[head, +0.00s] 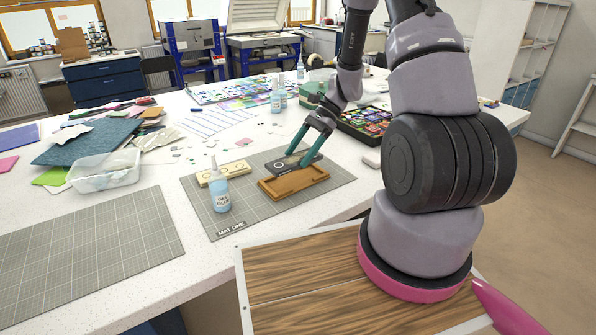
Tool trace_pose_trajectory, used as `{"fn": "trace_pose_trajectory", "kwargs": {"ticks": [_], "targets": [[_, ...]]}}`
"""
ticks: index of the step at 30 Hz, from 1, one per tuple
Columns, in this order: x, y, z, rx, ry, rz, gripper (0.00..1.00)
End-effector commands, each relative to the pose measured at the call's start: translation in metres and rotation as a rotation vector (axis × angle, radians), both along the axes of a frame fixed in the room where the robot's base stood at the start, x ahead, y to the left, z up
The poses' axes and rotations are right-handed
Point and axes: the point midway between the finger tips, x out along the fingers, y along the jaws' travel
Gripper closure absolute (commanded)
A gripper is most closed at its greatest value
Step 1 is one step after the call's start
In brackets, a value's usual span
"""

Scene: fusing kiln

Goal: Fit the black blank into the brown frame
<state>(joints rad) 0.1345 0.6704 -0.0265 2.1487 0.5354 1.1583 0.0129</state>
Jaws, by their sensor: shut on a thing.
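The black blank (278,166) is a flat dark plate with a pale ring mark on it. My gripper (298,159) has its teal fingers shut on the blank from above. The brown frame (293,189) is a shallow tray-like piece lying on the grey cutting mat. The blank is at the far side of the frame, and in the picture its near edge comes close to the frame's far rim. I cannot tell whether the blank touches the mat or is held a little above it. The fingers hide part of the blank.
A cream block (225,173) with ring marks and a glue bottle (220,190) stand left of the frame on the mat (262,217) labelled MAT ONE. A tray of coloured glass (365,127) lies behind right. A clear tub (104,172) is left. The front-left mat (90,250) is empty.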

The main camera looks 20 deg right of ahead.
Motion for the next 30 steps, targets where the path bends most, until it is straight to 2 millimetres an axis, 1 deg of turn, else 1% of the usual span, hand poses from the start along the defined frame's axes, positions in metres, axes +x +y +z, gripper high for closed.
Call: {"fn": "trace_pose_trajectory", "kwargs": {"ticks": [1, 5, 7, 13, 24, 25, 26, 27, 30], "targets": [[0.000, 0.000, -0.005, 0.000, 0.002, -0.001, 1.00], [0.001, 0.000, -0.014, 0.001, 0.000, -0.001, 1.00], [0.000, 0.000, -0.021, 0.001, 0.001, -0.001, 1.00], [0.000, 0.001, -0.050, 0.001, 0.002, -0.001, 1.00], [0.001, 0.000, -0.054, 0.001, 0.000, -0.002, 1.00], [0.000, 0.000, -0.055, 0.000, -0.001, -0.001, 0.19], [0.001, 0.000, -0.054, 0.000, -0.001, -0.001, 0.08], [0.001, 0.000, -0.054, 0.000, -0.001, -0.001, 0.00], [0.001, 0.000, -0.054, 0.000, -0.001, -0.001, 0.00]]}}
